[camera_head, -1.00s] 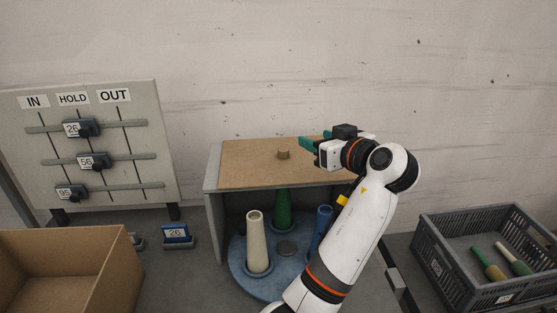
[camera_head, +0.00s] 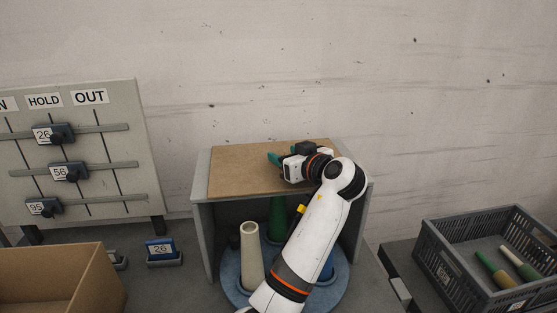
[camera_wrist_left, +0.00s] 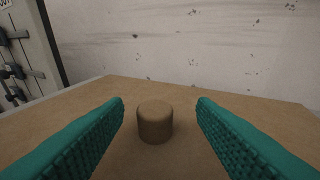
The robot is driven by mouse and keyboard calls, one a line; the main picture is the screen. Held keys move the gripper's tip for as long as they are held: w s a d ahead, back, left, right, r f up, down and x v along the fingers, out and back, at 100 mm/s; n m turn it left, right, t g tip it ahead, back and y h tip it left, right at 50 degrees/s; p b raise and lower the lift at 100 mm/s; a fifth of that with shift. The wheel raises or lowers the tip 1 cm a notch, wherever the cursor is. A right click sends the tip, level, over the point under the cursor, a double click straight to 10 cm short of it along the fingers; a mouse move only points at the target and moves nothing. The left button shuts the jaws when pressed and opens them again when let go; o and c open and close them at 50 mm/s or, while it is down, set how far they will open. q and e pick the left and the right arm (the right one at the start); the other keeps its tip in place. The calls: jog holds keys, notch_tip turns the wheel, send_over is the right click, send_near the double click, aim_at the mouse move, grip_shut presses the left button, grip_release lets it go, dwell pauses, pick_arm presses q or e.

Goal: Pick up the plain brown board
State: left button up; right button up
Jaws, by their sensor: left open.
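The plain brown board (camera_head: 235,175) lies flat on top of a grey stand (camera_head: 199,215). A short round brown knob (camera_wrist_left: 155,122) stands up from it in the left wrist view. My left gripper (camera_head: 274,159) is open over the board, its teal fingers level with the knob. In the left wrist view the fingers (camera_wrist_left: 161,103) lie either side of the knob, apart from it, with a gap on both sides. In the head view the gripper hides the knob. My right gripper is not in view.
Under the board, a blue round plate (camera_head: 232,285) carries a cream cone (camera_head: 251,255) and a green cone (camera_head: 277,220). A label panel (camera_head: 120,130) and cardboard box (camera_head: 75,285) stand left. A grey crate (camera_head: 450,285) with cones stands right.

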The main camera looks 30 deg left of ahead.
pick_arm(q)
jog(key=x, duration=0.1)
jog(key=p+x, duration=0.1)
jog(key=x, duration=0.1)
jog(key=p+x, duration=0.1)
jog(key=x, duration=0.1)
jog(key=shift+s+a+f, duration=0.15)
jog(key=shift+s+f, duration=0.05)
jog(key=shift+s, duration=0.05)
jog(key=shift+c, duration=0.7)
jog(key=c, duration=0.9)
jog(key=shift+c, duration=0.2)
